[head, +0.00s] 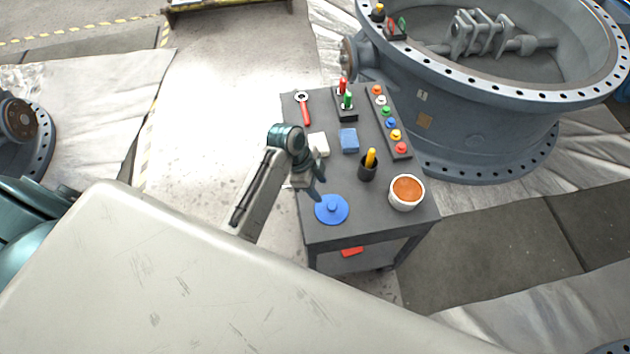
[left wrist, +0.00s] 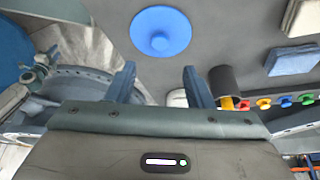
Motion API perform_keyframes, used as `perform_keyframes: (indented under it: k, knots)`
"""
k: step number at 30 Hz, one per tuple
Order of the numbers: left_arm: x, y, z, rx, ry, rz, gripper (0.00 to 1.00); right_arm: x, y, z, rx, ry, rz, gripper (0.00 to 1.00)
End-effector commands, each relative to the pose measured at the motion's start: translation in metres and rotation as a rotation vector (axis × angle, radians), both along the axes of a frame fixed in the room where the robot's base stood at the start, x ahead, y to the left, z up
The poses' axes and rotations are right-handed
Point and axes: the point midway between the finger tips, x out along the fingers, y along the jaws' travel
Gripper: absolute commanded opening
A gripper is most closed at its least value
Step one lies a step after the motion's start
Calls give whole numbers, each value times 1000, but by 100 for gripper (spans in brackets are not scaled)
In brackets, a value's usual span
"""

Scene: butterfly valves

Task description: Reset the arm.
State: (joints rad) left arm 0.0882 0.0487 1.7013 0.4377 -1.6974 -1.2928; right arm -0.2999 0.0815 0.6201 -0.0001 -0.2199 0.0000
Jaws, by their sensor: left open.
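My left gripper (head: 316,190) is open and empty above the front left part of the grey cart (head: 350,231). Its fingers point toward a round blue lid (head: 332,209) with a small knob, which lies flat on the cart top. In the left wrist view the two fingers (left wrist: 160,84) stand apart with nothing between them, and the blue lid (left wrist: 160,32) shows beyond their tips. My left arm comes in from the lower left. My right gripper is not in view.
On the cart are a white bowl (head: 407,193) of orange-brown content, a dark cup (head: 367,172) with a yellow handle, a blue block (head: 349,140), a white block (head: 319,144), a red wrench (head: 304,109) and a button strip (head: 389,122). A large valve (head: 470,115) stands behind right.

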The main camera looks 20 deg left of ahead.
Motion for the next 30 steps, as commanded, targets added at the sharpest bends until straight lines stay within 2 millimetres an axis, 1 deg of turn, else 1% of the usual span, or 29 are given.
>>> perform_keyframes:
  k: [3, 7, 24, 26, 27, 29, 30]
  knots:
    - [0, 6, 13, 1, -2, 1, 47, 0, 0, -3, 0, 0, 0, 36]
    - [-1, 9, 21, 0, -1, 0, 47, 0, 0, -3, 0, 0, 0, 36]
    - [-3, 9, 21, 2, 1, 5, 47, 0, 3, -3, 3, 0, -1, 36]
    - [-8, 11, 20, 8, 7, 28, 47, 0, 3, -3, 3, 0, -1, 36]
    - [-14, 12, 19, 17, 13, 58, 47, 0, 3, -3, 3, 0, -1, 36]
    - [-28, 17, 16, 37, 25, 129, 47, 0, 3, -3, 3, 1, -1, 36]
    - [-41, 21, 15, 56, 35, 194, 47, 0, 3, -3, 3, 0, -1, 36]
